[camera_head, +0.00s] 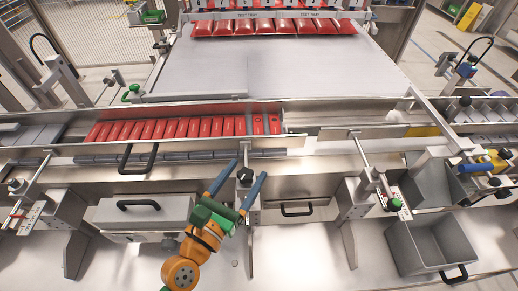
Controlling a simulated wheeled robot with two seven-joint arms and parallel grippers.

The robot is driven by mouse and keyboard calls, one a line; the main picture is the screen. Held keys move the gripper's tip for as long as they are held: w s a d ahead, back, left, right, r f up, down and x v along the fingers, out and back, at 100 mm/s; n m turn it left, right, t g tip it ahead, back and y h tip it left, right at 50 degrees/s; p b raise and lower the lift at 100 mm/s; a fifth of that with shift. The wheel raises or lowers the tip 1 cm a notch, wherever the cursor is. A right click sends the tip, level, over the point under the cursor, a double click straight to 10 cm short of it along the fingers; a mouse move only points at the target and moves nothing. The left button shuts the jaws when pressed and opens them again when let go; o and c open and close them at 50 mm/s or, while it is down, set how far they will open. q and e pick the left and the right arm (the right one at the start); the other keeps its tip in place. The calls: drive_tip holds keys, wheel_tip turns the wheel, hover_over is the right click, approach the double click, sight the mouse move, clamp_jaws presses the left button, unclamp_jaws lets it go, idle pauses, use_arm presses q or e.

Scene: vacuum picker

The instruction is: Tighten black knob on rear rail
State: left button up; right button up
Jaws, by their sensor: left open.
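My left gripper (249,168), on an orange arm with a green body and two blue fingers, reaches up from the bottom centre. Its fingers are spread and hold nothing. A black knob (245,175) on an upright bracket at the front rail shows between the fingers. I cannot tell whether the fingers touch it. Which knob belongs to the rear rail is not clear. My right gripper is not in view.
A row of red packets (180,128) lies in the front channel, with more red packets (265,27) at the back. Black drawer handles (138,204) and a grey open bin (436,244) are at the front. The wide grey belt (300,65) is bare.

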use_arm(q)
drive_tip(key=shift+w+d+r, duration=0.2)
drive_tip(key=shift+w+r, duration=0.1)
drive_tip(key=shift+r, duration=0.05)
drive_tip(key=shift+w+d, duration=0.2)
drive_tip(key=shift+w, duration=0.15)
drive_tip(key=shift+w+d+f, duration=0.2)
drive_tip(key=shift+w+d, duration=0.2)
drive_tip(key=shift+w, duration=0.15)
drive_tip(key=shift+w+d+f, duration=0.15)
drive_tip(key=shift+w+d, duration=0.2)
drive_tip(key=shift+w, duration=0.2)
drive_tip(key=shift+s+a+r, duration=0.1)
drive_tip(key=shift+s+a, duration=0.1)
drive_tip(key=shift+s, duration=0.05)
drive_tip(key=c, duration=0.6)
clamp_jaws()
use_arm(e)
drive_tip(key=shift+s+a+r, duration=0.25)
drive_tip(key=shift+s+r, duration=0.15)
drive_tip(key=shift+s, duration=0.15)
use_arm(q)
drive_tip(key=shift+h, duration=0.3)
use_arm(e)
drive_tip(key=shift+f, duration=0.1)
